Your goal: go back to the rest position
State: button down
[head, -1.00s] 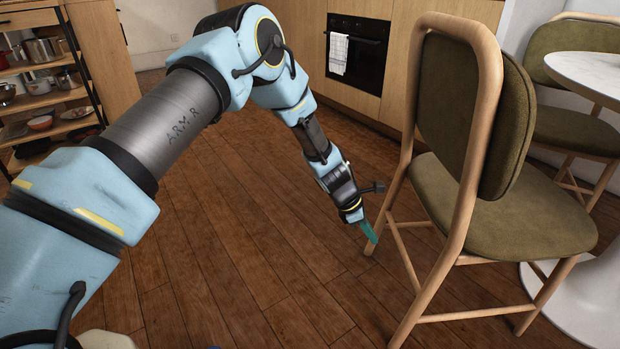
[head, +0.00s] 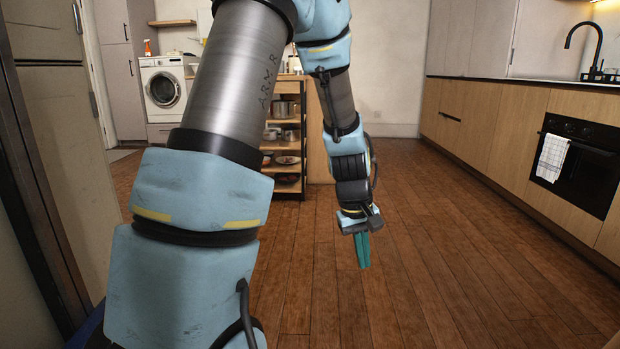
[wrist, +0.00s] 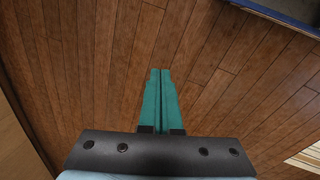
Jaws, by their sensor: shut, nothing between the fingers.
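My gripper (head: 362,250) hangs below my bent arm, pointing down over the wooden floor, near the middle of the head view. Its teal fingers are together with nothing between them. In the wrist view the two fingers (wrist: 160,95) lie side by side above bare floorboards. My arm covers part of the room behind it.
Wooden floor (head: 440,270) is clear around the gripper. Wooden cabinets with a black oven (head: 578,165) and a white towel (head: 552,158) line the right. An open shelf (head: 287,150) and a washing machine (head: 163,90) stand behind. A tall pale door panel (head: 62,130) is close at left.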

jog(key=s+a+r+m+t+y+p, duration=0.1)
jog(key=s+a+r+m, duration=0.2)
jog(key=a, duration=0.7)
jog(key=s+a+r+y, duration=0.1)
jog(key=s+a+r, duration=0.3)
jog(key=a, duration=0.6)
notch_tip(320, 180, up, 32)
jog(key=p, duration=3.3)
jog(key=shift+d+r, duration=0.15)
jog(key=shift+r, duration=0.05)
